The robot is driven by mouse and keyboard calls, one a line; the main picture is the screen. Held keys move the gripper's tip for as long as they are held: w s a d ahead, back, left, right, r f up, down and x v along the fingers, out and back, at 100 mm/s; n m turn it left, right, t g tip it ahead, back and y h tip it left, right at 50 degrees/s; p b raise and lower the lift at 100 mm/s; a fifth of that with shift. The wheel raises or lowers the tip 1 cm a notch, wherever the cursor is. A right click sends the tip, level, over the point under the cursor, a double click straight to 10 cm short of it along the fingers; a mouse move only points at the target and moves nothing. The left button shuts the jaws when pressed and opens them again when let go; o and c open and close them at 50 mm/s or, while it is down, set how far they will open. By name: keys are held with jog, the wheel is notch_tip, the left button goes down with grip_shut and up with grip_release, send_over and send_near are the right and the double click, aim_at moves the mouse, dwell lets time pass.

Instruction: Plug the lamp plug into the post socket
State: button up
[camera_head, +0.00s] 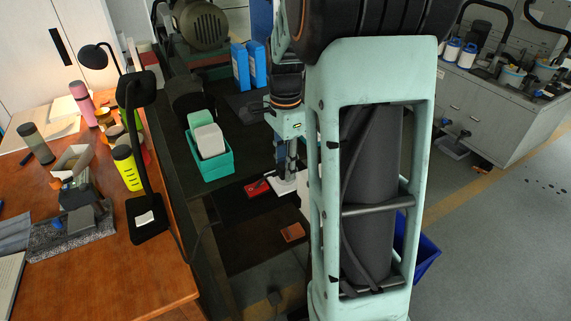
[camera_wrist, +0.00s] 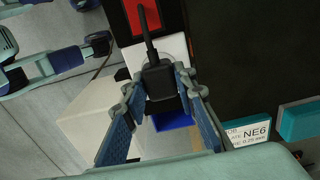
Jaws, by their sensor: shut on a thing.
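The black lamp plug (camera_wrist: 160,80) is between my gripper's fingertips in the wrist view, its cord running up the picture. My gripper (camera_wrist: 160,88) is shut on it. The post socket's white face (camera_wrist: 176,46) shows right behind the plug; whether the plug's pins are in it is hidden. In the head view my gripper (camera_head: 289,172) points down over the white socket top (camera_head: 284,185), beside a red block (camera_head: 258,187). The plug cannot be made out there. The black desk lamp (camera_head: 150,225) stands on the wooden desk at left.
A teal bin (camera_head: 215,168) with boxes stands left of my gripper. The wooden desk (camera_head: 115,285) holds bottles and a grey device. A blue bin (camera_head: 424,255) is on the floor to the right.

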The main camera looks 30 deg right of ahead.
jog(key=shift+f+b, duration=0.4)
jog(key=shift+f, duration=0.2)
dwell(0.3)
jog(key=o, duration=1.1)
jog(key=shift+o, duration=0.2)
notch_tip(320, 180, up, 12)
jog(key=shift+a, duration=0.1)
